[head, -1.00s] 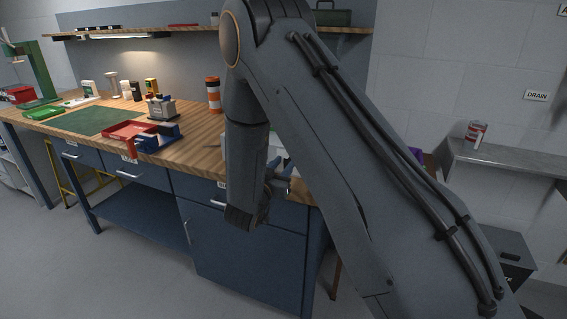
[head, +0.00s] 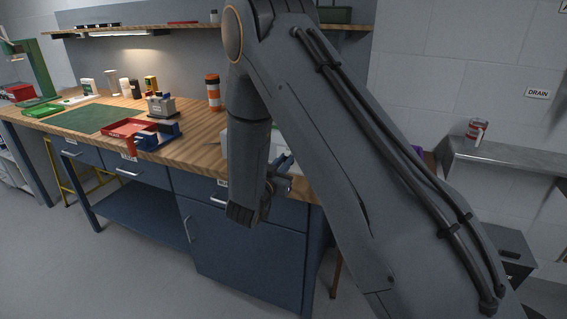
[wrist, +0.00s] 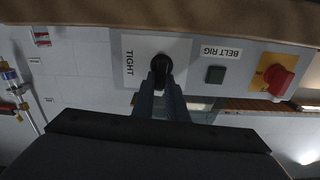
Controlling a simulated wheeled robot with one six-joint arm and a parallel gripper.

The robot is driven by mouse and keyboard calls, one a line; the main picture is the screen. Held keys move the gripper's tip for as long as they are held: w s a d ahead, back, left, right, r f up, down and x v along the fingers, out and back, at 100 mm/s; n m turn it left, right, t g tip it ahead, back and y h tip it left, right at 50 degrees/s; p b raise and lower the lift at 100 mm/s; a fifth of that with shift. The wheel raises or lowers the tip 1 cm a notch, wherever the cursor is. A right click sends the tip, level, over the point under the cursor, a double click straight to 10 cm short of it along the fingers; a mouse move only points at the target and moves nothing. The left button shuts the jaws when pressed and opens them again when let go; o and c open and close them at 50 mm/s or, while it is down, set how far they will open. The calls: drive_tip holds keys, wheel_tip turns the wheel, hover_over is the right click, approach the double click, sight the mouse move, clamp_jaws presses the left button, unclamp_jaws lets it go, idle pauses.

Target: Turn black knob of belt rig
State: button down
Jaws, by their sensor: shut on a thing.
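The belt rig's grey panel (wrist: 205,72) shows in the wrist view, with a "BELT RIG" label and a white plate marked "TIGHT". The black knob (wrist: 161,64) sits on that white plate. My gripper (wrist: 161,80) reaches the knob from below in the picture, its two fingers close together and shut on it. The fingers hide part of the knob. In the head view my gripper (head: 280,180) is at the right end of the workbench, partly behind my arm. The knob cannot be made out there.
The wooden workbench (head: 195,150) holds red and blue trays and an orange-striped bottle (head: 213,92). A steel shelf (head: 510,157) stands right.

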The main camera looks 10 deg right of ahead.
drive_tip(key=m+b, duration=0.1)
drive_tip(key=m, duration=0.1)
drive_tip(key=m+b, duration=0.1)
drive_tip(key=m, duration=0.1)
drive_tip(key=shift+s+d+f, duration=0.1)
drive_tip(key=shift+d+f, duration=0.05)
drive_tip(key=shift+d, duration=0.05)
drive_tip(key=m+b, duration=0.2)
drive_tip(key=m, duration=0.1)
drive_tip(key=m+b, duration=0.1)
drive_tip(key=shift+s+d+f+m+b, duration=0.2)
drive_tip(key=shift+d+f+m+b, duration=0.1)
drive_tip(key=shift+b, duration=0.1)
drive_tip(key=m+b, duration=0.5)
drive_tip(key=shift+s+d+f, duration=0.1)
drive_tip(key=shift+f, duration=0.25)
drive_tip(key=m+b, duration=0.3)
drive_tip(key=shift+f, duration=0.15)
drive_tip(key=shift+m, duration=0.3)
drive_tip(key=c, duration=1.8)
unclamp_jaws()
drive_tip(key=shift+o, duration=0.2)
drive_tip(key=shift+s, duration=0.1)
